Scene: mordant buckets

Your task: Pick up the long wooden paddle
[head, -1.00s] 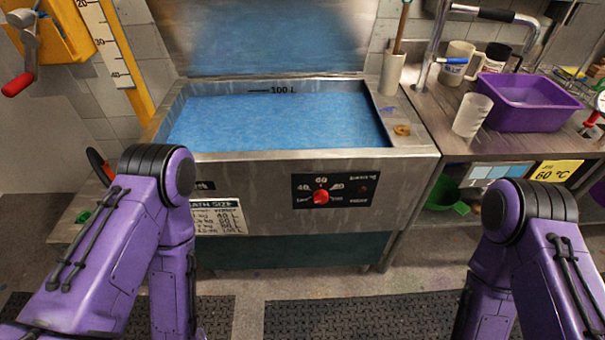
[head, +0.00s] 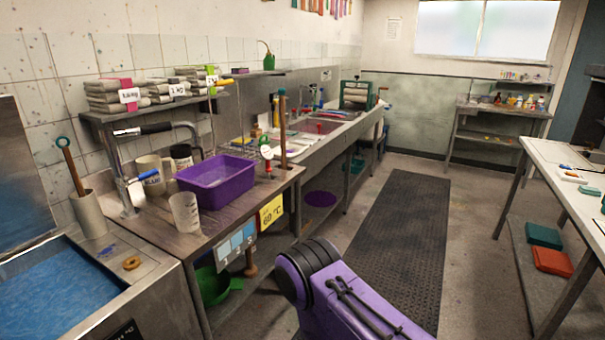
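A wooden handle with a green loop at its top (head: 70,160) leans out of a pale cylindrical holder (head: 89,213) at the left, beside the blue bath. My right arm shows at the bottom middle, but neither gripper is in view.
The wooden bench (head: 250,192) holds a purple basin (head: 216,180), a white beaker (head: 185,213) and mugs. The blue bath (head: 60,300) is at lower left. A dark mat (head: 395,240) lies on the clear aisle floor; a white table (head: 570,180) stands right.

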